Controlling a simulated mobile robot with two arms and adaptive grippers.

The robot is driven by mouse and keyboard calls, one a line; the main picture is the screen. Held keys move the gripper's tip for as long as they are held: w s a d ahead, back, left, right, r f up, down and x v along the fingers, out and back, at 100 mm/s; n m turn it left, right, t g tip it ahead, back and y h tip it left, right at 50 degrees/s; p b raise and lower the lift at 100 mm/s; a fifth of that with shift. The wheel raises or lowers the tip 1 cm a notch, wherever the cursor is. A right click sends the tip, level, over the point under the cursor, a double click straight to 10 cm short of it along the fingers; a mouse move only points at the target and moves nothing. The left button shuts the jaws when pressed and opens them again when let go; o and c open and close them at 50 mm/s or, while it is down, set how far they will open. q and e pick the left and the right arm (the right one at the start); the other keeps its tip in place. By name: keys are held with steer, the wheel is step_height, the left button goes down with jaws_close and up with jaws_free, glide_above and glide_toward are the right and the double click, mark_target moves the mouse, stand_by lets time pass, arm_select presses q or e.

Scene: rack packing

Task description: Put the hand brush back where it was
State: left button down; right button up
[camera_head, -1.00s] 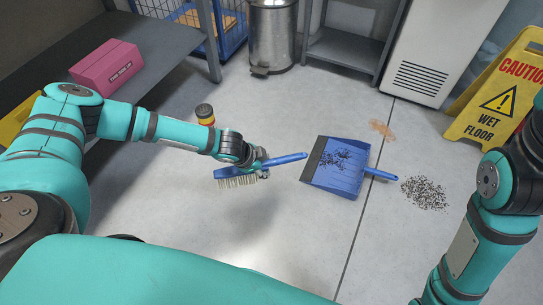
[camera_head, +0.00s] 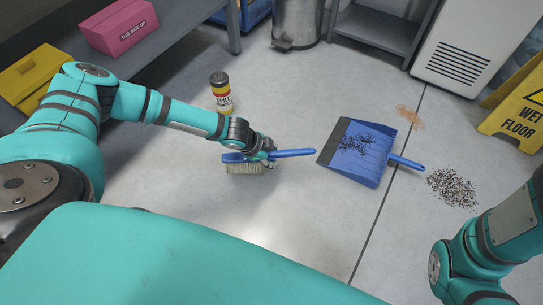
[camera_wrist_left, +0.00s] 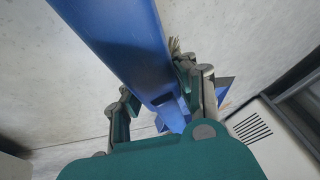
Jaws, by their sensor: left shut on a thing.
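The hand brush (camera_head: 294,153) has a blue handle and pale bristles. My left gripper (camera_head: 268,158) is shut on it, with the handle pointing right and the bristles facing down. I cannot tell whether the bristles touch the floor. In the left wrist view the blue brush (camera_wrist_left: 125,45) runs between the fingers of my left gripper (camera_wrist_left: 160,105). A blue dustpan (camera_head: 366,170) lies on the floor to the right of the brush, holding dark debris. Part of my right arm shows at the lower right, but its gripper is out of view.
A pile of dark debris (camera_head: 452,187) lies right of the dustpan, near a brown stain (camera_head: 410,116). A spill canister (camera_head: 221,98) stands behind my left forearm. A yellow wet-floor sign (camera_head: 517,115) stands at the right. A shelf (camera_head: 180,50) with a pink box (camera_head: 118,28) is at the upper left.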

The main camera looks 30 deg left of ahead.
arm_select(q)
steer(key=shift+f+b, duration=1.3)
steer(key=shift+f, duration=1.15)
steer(key=shift+f+b, duration=0.35)
steer(key=shift+f, duration=0.35)
steer(key=c, duration=0.9)
jaws_free()
steer(key=shift+r, duration=0.15)
steer(key=v, duration=1.1)
steer(key=shift+s+r, duration=0.25)
steer(key=shift+r, duration=0.1)
steer(key=shift+a, duration=0.1)
